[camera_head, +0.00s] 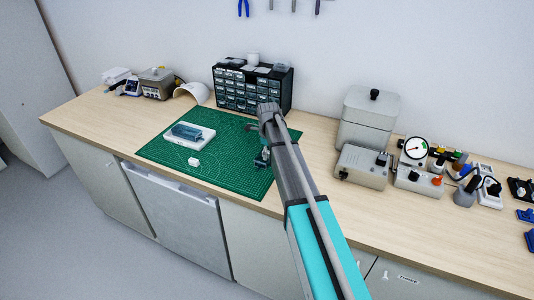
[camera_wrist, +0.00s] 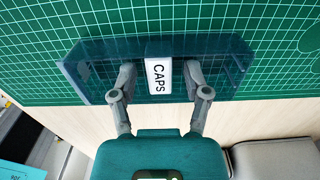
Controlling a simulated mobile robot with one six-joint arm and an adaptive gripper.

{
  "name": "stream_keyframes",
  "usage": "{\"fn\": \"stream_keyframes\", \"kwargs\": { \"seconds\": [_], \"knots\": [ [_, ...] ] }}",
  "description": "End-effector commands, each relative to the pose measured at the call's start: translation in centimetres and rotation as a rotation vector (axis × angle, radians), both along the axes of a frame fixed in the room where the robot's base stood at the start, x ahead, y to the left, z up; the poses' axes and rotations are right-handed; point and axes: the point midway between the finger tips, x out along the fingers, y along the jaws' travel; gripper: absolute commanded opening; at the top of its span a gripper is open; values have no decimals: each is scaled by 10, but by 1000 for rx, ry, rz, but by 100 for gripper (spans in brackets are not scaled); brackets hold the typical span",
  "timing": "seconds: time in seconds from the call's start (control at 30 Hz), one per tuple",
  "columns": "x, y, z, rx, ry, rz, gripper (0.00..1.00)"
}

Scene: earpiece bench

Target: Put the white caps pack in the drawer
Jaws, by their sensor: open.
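A translucent blue drawer (camera_wrist: 98,72) lies on the green mat under the fingers. The pack is within its outline, about midway along; I cannot tell whether it touches the drawer floor. In the head view my gripper (camera_head: 262,157) is low over the right part of the mat, and my arm hides most of what is beneath it.
The green mat (camera_head: 230,178) also holds a white tray (camera_head: 203,140) with a blue item on it, and a small white block (camera_head: 194,161). A black drawer cabinet (camera_head: 235,97) stands behind. Grey equipment boxes (camera_head: 361,166) stand to the right.

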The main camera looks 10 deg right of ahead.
Motion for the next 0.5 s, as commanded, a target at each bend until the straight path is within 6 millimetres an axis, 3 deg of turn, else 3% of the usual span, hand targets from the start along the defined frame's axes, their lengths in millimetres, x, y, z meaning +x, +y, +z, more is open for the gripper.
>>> {"fn": "stream_keyframes", "kwargs": {
  "seconds": [0.5],
  "knots": [
    [0,0,28,0,0,0,61]
  ]
}}
